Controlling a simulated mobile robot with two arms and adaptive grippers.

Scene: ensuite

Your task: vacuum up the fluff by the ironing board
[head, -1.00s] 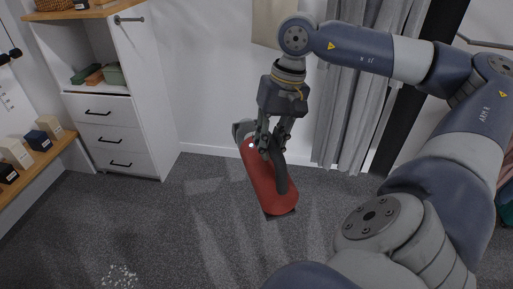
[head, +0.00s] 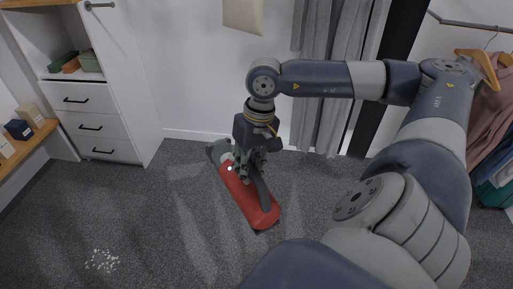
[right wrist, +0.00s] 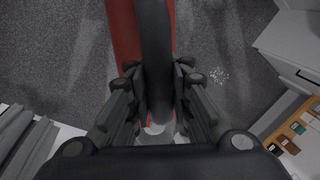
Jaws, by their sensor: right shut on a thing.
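A red handheld vacuum (head: 246,200) with a dark handle hangs from my right gripper (head: 250,172) in the head view. The right gripper is shut on its handle, which also shows between the fingers in the right wrist view (right wrist: 153,60). The vacuum is tilted, its grey end up to the left and its red end lower right. A patch of white fluff (head: 102,260) lies on the grey carpet at lower left, well apart from the vacuum. It also shows small in the right wrist view (right wrist: 219,76). No ironing board is recognisable. My left gripper is not in view.
A white drawer unit (head: 95,128) stands at the back left, with a wooden shelf (head: 28,147) of small boxes beside it. Grey curtains (head: 325,80) hang behind my right arm. Clothes (head: 490,120) hang at the right. The carpet between vacuum and fluff is clear.

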